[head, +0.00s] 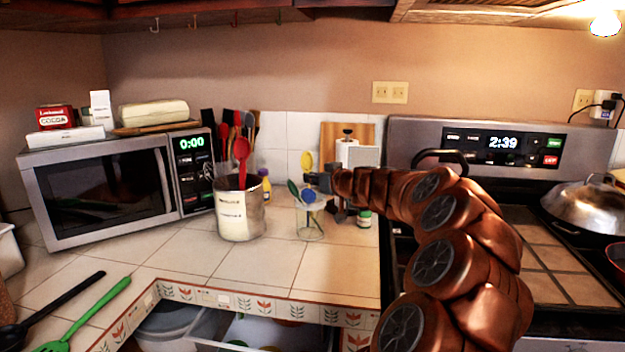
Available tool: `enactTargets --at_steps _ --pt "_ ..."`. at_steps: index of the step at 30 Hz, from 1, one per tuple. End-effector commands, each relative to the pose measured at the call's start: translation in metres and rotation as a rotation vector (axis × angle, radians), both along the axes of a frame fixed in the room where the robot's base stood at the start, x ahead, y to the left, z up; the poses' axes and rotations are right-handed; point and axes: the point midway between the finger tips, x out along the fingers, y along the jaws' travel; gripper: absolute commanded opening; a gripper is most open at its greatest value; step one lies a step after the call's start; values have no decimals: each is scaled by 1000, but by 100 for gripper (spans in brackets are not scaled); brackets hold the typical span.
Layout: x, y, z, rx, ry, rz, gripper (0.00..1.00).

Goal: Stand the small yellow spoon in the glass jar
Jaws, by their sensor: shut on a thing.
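The small yellow spoon (306,161) is bowl-up and roughly upright at my gripper (311,181), which is shut on it just below the bowl. The glass jar (311,235) stands on the tiled counter directly below my gripper. A green spoon (293,188) and a blue spoon (308,196) stand leaning in the jar, with their bowls above its rim. The lower part of the yellow spoon's handle is hard to make out behind the blue spoon and the jar, so I cannot tell whether its end is inside the jar.
A large utensil canister (240,215) with a red spoon (241,150) stands left of the jar. A small green-labelled bottle (365,218) stands to its right, near the stove (545,235). A microwave (105,190) is further left. The counter in front of the jar is clear.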

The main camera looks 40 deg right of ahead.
Motion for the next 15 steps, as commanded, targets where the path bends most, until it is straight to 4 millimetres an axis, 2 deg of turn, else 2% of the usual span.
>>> enactTargets --at_steps 5,6,13,15 --pt "0 0 0 0 0 0 0" --pt "0 0 0 0 0 0 12" --pt "0 0 0 0 0 0 36" --pt "0 0 0 0 0 0 37"
